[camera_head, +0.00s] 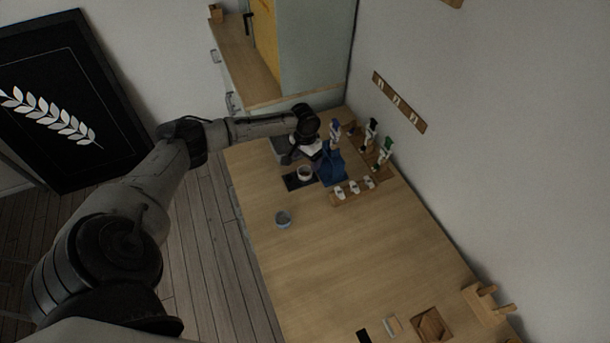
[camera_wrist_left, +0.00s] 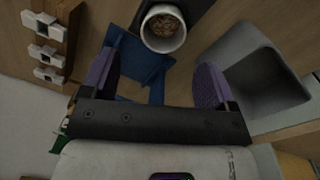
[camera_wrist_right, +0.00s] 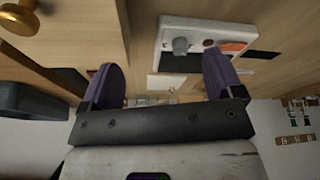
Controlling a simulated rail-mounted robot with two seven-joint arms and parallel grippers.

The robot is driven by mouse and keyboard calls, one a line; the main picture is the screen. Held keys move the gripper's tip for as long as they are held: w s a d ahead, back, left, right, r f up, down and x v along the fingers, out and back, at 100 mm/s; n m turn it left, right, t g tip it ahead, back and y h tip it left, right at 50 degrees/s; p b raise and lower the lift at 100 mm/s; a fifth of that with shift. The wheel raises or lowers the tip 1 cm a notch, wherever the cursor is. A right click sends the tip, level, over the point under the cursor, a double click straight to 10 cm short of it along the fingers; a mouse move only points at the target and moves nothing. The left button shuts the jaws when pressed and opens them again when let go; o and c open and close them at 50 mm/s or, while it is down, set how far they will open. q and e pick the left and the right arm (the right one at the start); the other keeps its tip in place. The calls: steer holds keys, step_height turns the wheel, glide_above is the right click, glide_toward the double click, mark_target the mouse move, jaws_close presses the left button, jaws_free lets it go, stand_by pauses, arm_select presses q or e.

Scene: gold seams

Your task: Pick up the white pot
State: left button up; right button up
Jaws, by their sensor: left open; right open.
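The white pot (camera_head: 304,173) stands upright on a dark mat (camera_head: 291,183) near the far end of the wooden table. In the left wrist view the pot (camera_wrist_left: 146,35) is a round white vessel with brown bits inside, at the top centre. My left gripper (camera_wrist_left: 155,78) is open and empty. In that view the pot lies beyond its fingertips, apart from them and roughly in line with the gap. My right gripper (camera_wrist_right: 163,75) is open and empty, seen only in its own wrist view; the pot does not show there.
A wooden rack (camera_head: 352,191) holds several white items. The table's middle (camera_head: 325,255) is clear.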

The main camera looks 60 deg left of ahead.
mark_target(306, 175)
arm_select(q)
steer(key=shift+s+d+f+b, duration=0.1)
steer(key=shift+f+b, duration=0.15)
steer(key=shift+f, duration=1.25)
steer(key=shift+s+f+b, duration=0.1)
steer(key=shift+f+b, duration=0.15)
steer(key=shift+f, duration=1.25)
steer(key=c, duration=1)
steer(key=shift+r, duration=0.1)
